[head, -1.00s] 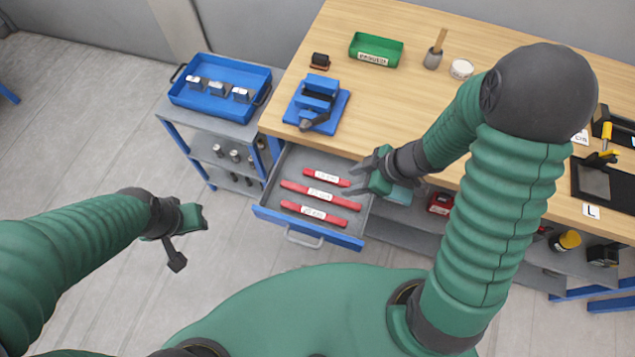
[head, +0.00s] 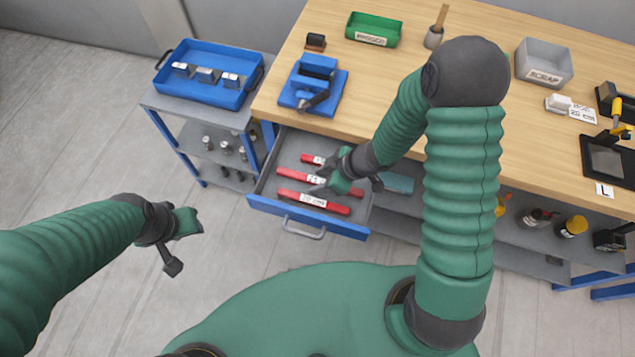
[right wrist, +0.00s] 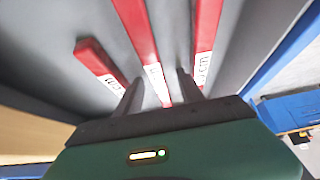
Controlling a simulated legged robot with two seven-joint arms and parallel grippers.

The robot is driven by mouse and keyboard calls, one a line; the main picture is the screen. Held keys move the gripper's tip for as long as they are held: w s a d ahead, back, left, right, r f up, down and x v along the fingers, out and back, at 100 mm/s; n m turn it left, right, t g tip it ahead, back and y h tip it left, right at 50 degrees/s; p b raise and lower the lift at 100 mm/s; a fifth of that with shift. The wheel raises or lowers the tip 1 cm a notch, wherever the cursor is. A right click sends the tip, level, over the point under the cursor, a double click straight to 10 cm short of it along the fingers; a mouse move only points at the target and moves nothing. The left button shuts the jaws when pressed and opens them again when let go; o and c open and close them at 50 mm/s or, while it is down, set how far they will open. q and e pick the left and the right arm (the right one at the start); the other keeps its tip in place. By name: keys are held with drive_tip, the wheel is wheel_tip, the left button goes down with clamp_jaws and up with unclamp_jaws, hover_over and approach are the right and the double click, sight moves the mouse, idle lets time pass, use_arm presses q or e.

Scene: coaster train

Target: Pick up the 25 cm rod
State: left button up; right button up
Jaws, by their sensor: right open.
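Three red rods with white labels lie side by side in the open drawer (head: 282,152). The front rod (head: 340,208) has a label that seems to read 20 cm. The middle rod (head: 290,174) is partly covered by my right gripper, and its label cannot be read in full. The back rod (head: 307,158) is mostly hidden. My right gripper (head: 322,177) is open over the middle rod. In the right wrist view, the middle rod (right wrist: 137,28) runs between the open fingers (right wrist: 159,90), unheld. My left gripper (head: 186,244) is open and empty, left of the drawer.
The workbench (head: 430,80) holds a blue vise (head: 316,88), a green bin (head: 373,30) and a grey scrap bin (head: 543,64). A cart with a blue tray (head: 210,78) stands left of the drawer. Shelves with several items are right of it. The floor in front is clear.

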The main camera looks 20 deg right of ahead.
drive_tip(key=shift+c, duration=0.8)
drive_tip(key=shift+d, duration=0.15)
drive_tip(key=shift+c, duration=1.2)
drive_tip(key=shift+d, duration=0.4)
clamp_jaws()
use_arm(q)
drive_tip(key=shift+s+d+r, duration=0.1)
drive_tip(key=shift+d+r, duration=0.05)
drive_tip(key=shift+d, duration=0.3)
use_arm(e)
drive_tip(key=shift+s+a, duration=0.1)
use_arm(q)
drive_tip(key=shift+a, duration=0.2)
use_arm(e)
drive_tip(key=shift+a, duration=0.15)
drive_tip(key=shift+r, duration=0.1)
